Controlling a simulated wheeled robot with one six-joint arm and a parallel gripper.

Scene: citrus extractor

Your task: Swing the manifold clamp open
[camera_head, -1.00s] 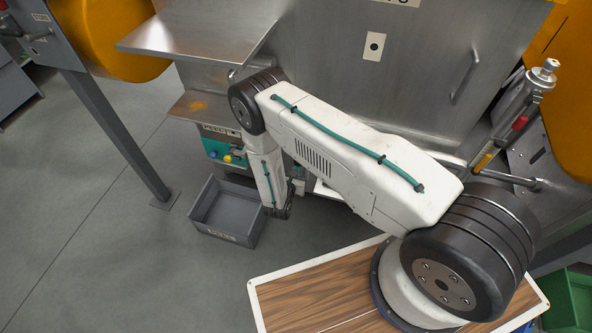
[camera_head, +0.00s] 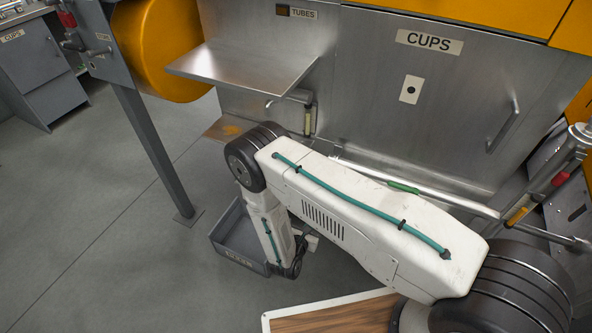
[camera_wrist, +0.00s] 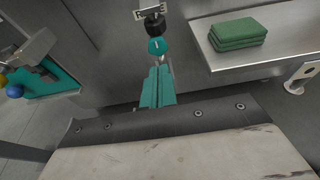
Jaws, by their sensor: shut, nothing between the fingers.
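My gripper (camera_wrist: 158,72) shows as two teal fingers in the wrist view, closed together with nothing between them. A teal fitting with a black knob (camera_wrist: 155,27) is on the grey metal front just beyond the fingertips, below a small label. It appears apart from the fingers. I cannot tell whether this fitting is the manifold clamp; no part is clearly marked as the clamp. In the head view my arm reaches left and bends down, and the fingers cannot be made out there.
A metal shelf (camera_wrist: 285,53) with folded green cloths (camera_wrist: 238,36) is right of the fingers. A teal panel (camera_wrist: 48,82) with coloured knobs is at left. In the head view, a grey bin (camera_head: 236,236) lies below my arm, a ledge (camera_head: 240,62) projects above, and open floor is left.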

